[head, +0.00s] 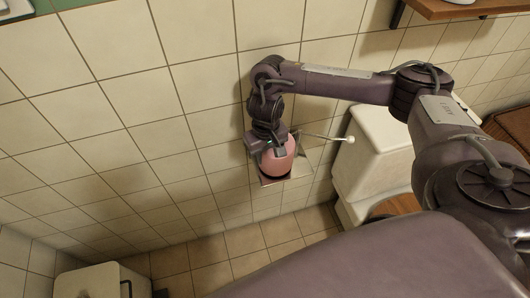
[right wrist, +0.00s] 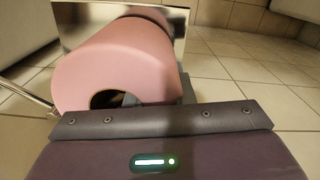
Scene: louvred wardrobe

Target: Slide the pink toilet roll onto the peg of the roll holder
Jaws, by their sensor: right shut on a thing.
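The pink toilet roll (head: 279,162) is in my right gripper (head: 273,147), close to the tiled wall. In the right wrist view the roll (right wrist: 120,62) fills the upper left, with its dark open core facing me and a dark finger part showing at the core. The roll holder has a shiny metal plate (head: 299,175) behind and beside the roll; the plate (right wrist: 152,14) also shows behind it in the wrist view. A thin rod with a pale round tip, apparently the peg (head: 328,137), sticks out to the right of the roll. I cannot see it passing through the core. My left gripper is not in view.
A white toilet (head: 375,138) stands right of the holder. A wooden shelf (head: 440,9) is on the wall at the upper right. A pale bin-like box (head: 90,283) stands at the lower left. The tiled floor (head: 215,258) below is clear.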

